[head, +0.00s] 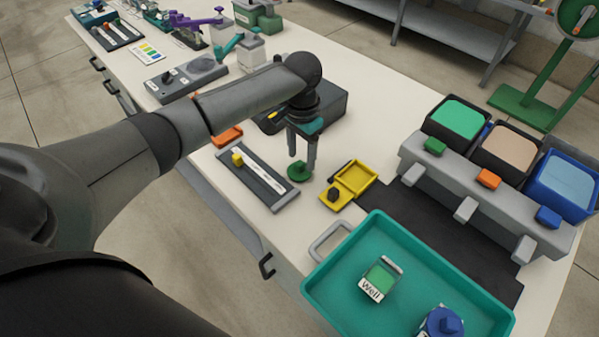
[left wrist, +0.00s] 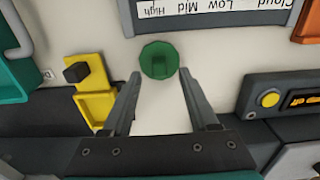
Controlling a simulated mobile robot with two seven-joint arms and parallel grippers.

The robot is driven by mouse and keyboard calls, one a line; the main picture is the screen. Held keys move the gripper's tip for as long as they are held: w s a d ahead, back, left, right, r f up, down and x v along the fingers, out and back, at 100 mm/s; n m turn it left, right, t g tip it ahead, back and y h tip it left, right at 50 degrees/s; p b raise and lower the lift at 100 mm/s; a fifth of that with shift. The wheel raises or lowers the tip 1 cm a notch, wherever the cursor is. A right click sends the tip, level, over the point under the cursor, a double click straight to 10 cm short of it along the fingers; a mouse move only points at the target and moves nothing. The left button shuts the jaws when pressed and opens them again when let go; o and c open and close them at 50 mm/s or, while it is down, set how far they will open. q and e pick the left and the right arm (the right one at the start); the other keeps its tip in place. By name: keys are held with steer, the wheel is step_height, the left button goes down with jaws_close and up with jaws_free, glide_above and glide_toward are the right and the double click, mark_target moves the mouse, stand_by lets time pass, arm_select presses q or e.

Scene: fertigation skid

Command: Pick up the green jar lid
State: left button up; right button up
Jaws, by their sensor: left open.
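My right gripper is not in view.
A grey slider board (head: 284,200) with a yellow knob lies left of the lid. A yellow open box (head: 357,178) is to its right. A teal tray (head: 322,282) holding a labelled jar stands in front. A dark box (head: 335,105) is behind the gripper.

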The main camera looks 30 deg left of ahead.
arm_select(q)
steer(key=shift+f, duration=0.7)
steer(key=shift+c, duration=0.2)
jaws_close()
steer(key=shift+r, duration=0.1)
